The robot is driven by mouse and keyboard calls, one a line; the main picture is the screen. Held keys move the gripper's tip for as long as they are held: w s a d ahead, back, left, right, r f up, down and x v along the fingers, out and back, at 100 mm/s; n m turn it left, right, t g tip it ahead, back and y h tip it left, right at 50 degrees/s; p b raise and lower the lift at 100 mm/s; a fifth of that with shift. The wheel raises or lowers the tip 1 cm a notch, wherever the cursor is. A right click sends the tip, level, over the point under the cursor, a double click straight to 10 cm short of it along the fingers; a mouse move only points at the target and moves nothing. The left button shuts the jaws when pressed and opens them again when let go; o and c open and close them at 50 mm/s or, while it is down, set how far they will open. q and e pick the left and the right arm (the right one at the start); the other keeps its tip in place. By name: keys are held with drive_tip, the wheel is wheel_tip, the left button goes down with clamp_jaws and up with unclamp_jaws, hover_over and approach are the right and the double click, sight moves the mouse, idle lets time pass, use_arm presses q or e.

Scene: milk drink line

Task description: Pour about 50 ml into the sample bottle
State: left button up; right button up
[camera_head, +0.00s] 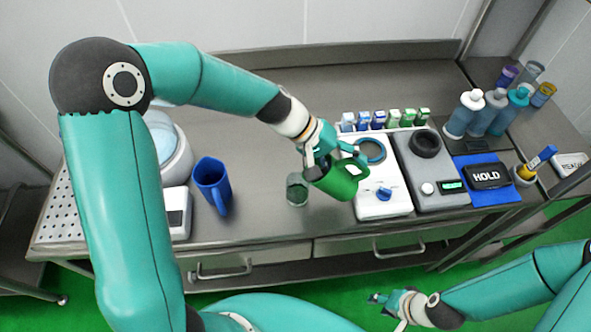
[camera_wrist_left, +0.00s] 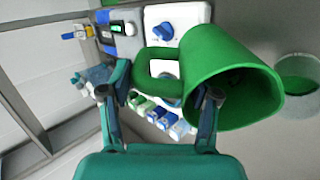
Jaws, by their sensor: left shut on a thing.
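A small clear container, apparently the sample bottle (camera_head: 297,190), stands upright on the bench just left of the jug. It also shows at the right of the wrist view (camera_wrist_left: 299,88), with green inside. No stream is visible. My right gripper (camera_head: 388,307) is low in front of the bench; its jaws are unclear.
A blue jug (camera_head: 211,182) stands left of the bottle. A white unit with a blue knob (camera_head: 384,194), a grey device (camera_head: 428,172) and a HOLD sign (camera_head: 487,176) stand to the right. Small cartons (camera_head: 378,119) and several bottles (camera_head: 464,112) are behind. Bare bench lies around the bottle.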

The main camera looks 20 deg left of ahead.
use_arm(q)
drive_tip(key=shift+w+f, duration=0.1)
drive_tip(key=shift+w+d+f, duration=0.1)
drive_tip(key=shift+d+f, duration=0.05)
drive_tip(key=shift+f, duration=0.05)
drive_tip(key=shift+w+d+f+g+y, duration=0.2)
drive_tip(key=shift+d+f+g+y, duration=0.1)
drive_tip(key=shift+d+f+y, duration=0.35)
drive_tip(key=shift+d, duration=0.1)
clamp_jaws()
idle(1.1)
